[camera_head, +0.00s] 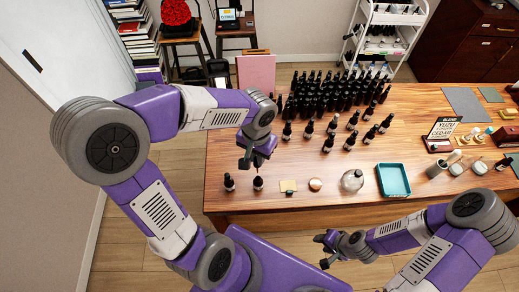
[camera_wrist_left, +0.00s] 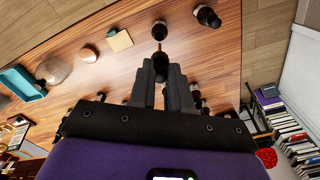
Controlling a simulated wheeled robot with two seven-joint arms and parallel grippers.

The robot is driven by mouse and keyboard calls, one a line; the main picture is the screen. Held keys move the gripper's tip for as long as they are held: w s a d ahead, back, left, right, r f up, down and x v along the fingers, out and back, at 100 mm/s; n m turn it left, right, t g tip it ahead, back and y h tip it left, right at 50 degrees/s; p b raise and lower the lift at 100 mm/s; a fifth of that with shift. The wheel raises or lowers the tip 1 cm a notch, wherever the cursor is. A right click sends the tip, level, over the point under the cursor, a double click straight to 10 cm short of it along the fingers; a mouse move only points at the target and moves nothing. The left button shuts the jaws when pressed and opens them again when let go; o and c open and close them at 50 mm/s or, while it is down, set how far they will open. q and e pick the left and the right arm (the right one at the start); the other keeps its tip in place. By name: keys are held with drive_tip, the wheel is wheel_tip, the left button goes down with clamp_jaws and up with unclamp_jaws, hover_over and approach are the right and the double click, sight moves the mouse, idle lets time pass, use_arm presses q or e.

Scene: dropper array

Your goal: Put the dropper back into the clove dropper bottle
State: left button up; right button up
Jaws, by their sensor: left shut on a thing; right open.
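My left gripper (camera_head: 253,160) is shut on a dark dropper (camera_wrist_left: 161,62) and points down over the table's front left. Directly below it in the head view stands a small dark dropper bottle (camera_head: 258,184), upright; it also shows just beyond the fingertips in the left wrist view (camera_wrist_left: 159,31). The dropper's thin lower end overlaps or nearly reaches this bottle in the wrist view; I cannot tell whether it is inside. A second dark bottle (camera_head: 229,182) stands just to the left. The labels are too small to read. My right gripper (camera_head: 331,246) is open, off the table's front edge.
Many dark bottles (camera_head: 330,92) crowd the back, with several in looser rows ahead of them. A yellow pad (camera_head: 288,185), a round wooden piece (camera_head: 315,184), a glass vessel (camera_head: 352,180) and a teal tray (camera_head: 394,166) line the front to the right.

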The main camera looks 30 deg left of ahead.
use_arm(q)
drive_tip(key=shift+w, duration=0.15)
drive_tip(key=shift+f+b, duration=0.35)
drive_tip(key=shift+b, duration=0.05)
wheel_tip(320, 180, down, 2)
drive_tip(key=shift+f+b, duration=0.1)
drive_tip(key=shift+b, duration=0.95)
drive_tip(key=shift+w+f+b, duration=0.1)
drive_tip(key=shift+f+b, duration=0.35)
drive_tip(key=shift+f, duration=0.1)
drive_tip(key=shift+r, duration=0.1)
drive_tip(key=shift+f, duration=0.2)
drive_tip(key=shift+f+b, duration=0.75)
drive_tip(key=shift+b, duration=0.15)
